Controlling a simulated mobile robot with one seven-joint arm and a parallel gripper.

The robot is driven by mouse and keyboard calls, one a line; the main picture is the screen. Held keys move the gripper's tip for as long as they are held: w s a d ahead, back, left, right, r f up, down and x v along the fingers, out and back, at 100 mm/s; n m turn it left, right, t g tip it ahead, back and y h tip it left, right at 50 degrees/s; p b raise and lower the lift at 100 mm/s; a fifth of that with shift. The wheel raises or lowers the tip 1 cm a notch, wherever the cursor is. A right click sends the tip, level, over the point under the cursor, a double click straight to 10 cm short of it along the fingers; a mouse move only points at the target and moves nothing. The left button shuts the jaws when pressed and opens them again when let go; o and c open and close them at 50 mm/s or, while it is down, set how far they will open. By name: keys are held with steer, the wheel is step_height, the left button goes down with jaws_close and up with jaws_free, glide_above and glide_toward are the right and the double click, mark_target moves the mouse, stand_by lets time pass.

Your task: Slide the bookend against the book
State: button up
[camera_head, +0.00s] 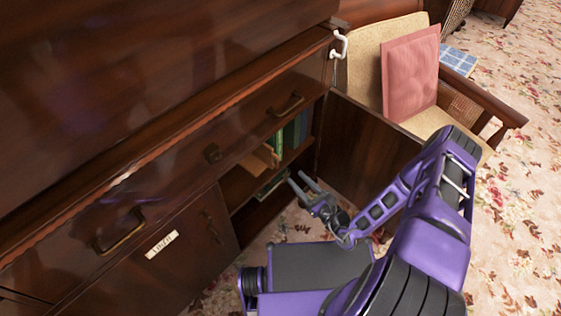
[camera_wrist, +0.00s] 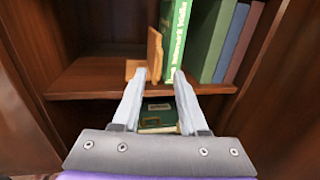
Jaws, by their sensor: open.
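The wooden bookend (camera_wrist: 154,55) stands upright on the upper shelf of the open cabinet, with its flat foot toward the left. It also shows in the head view (camera_head: 268,155). Just right of it stands a green book (camera_wrist: 177,40) with light lettering on its spine. I cannot tell whether the bookend touches it. My gripper (camera_wrist: 160,80) is open and empty, its fingertips at about the shelf's front edge, in front of the bookend and the green book. In the head view my gripper (camera_head: 297,181) points into the cabinet opening.
More books (camera_wrist: 225,45) stand right of the green book. Books lie on the lower level (camera_wrist: 157,115). The shelf (camera_wrist: 85,80) is clear left of the bookend. The open cabinet door (camera_head: 355,140) stands right of the opening, beside a chair with a pink cushion (camera_head: 410,75).

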mark_target(278, 159)
steer(key=b+x, duration=0.1)
steer(key=x, duration=0.9)
jaws_close()
stand_by(1.2)
